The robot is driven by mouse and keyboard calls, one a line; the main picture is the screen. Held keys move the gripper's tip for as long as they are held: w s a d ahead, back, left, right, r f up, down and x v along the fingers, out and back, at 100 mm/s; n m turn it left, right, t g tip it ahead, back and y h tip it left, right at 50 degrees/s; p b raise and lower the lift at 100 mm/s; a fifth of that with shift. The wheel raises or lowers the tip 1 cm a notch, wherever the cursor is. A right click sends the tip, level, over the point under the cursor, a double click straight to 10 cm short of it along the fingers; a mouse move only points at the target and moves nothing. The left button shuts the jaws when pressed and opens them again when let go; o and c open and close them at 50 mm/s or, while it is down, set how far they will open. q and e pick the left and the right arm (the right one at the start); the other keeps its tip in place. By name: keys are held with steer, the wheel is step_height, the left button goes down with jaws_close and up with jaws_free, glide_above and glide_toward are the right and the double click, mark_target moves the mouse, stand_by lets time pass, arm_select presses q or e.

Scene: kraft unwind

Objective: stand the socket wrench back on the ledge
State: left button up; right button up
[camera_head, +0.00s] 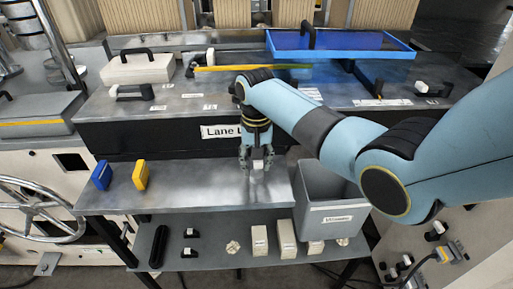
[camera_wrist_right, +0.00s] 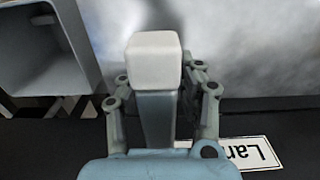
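My right gripper (camera_head: 257,158) points down in front of the black panel, over the middle of the steel ledge (camera_head: 195,188). Between its fingers is a grey bar with a white square end, seemingly the socket wrench (camera_head: 258,164). In the right wrist view the white end of the wrench (camera_wrist_right: 154,60) sticks out past the fingers (camera_wrist_right: 160,78), which flank the bar on both sides. The gripper appears shut on it. The wrench seems upright; whether its lower end touches the ledge I cannot tell. My left gripper is not in view.
A blue block (camera_head: 101,175) and a yellow block (camera_head: 140,175) stand on the ledge's left part. A grey bin (camera_head: 330,213) adjoins its right end. A lower shelf (camera_head: 215,262) holds several small items. A blue tray (camera_head: 350,50) sits on the upper deck.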

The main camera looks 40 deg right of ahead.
step_height(320, 180, up, 11)
steer(key=shift+r, duration=0.2)
stand_by(0.6)
